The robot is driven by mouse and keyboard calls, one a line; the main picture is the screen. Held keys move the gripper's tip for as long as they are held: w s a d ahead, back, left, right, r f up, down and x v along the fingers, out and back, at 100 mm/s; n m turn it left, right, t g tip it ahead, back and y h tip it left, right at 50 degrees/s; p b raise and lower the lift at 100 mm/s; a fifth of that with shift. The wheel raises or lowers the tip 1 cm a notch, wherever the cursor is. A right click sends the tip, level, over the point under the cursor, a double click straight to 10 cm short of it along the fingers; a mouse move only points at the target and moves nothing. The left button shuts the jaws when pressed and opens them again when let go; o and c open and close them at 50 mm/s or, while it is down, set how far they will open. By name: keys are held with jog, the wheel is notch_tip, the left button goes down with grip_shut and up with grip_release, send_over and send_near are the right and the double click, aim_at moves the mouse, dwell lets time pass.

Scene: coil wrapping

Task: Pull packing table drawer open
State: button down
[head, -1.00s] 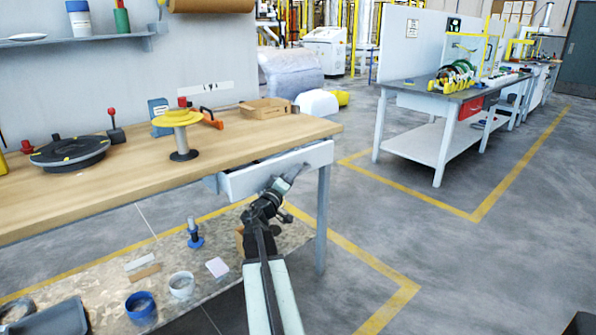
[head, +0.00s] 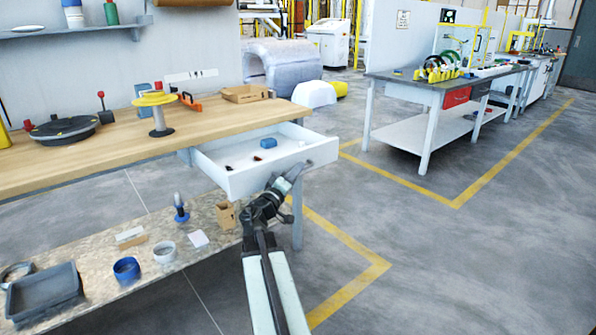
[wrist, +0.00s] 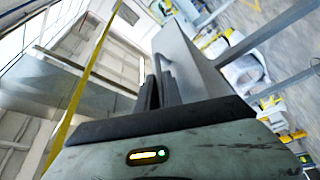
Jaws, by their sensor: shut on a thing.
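The white drawer (head: 235,182) of the wooden packing table (head: 70,156) stands well out from under the tabletop. Its inside shows a small blue item (head: 268,143) and a few small dark items. My gripper (head: 288,180) is at the drawer's front panel, shut on the drawer handle, which is mostly hidden behind the fingers in the head view. In the wrist view the dark fingers (wrist: 158,92) meet the handle (wrist: 161,62) on the grey drawer front (wrist: 190,65).
A lower shelf (head: 95,262) holds a grey tray (head: 43,291), a blue ring (head: 127,269) and small boxes. A yellow spool (head: 156,100) and a cardboard box (head: 245,94) are on the tabletop. Another workbench (head: 425,88) stands at the right. Open floor (head: 470,260) lies right of the drawer.

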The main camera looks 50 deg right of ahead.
jog(key=shift+s, duration=0.6)
jog(key=c, duration=1.8)
grip_release()
jog(key=shift+o, duration=0.2)
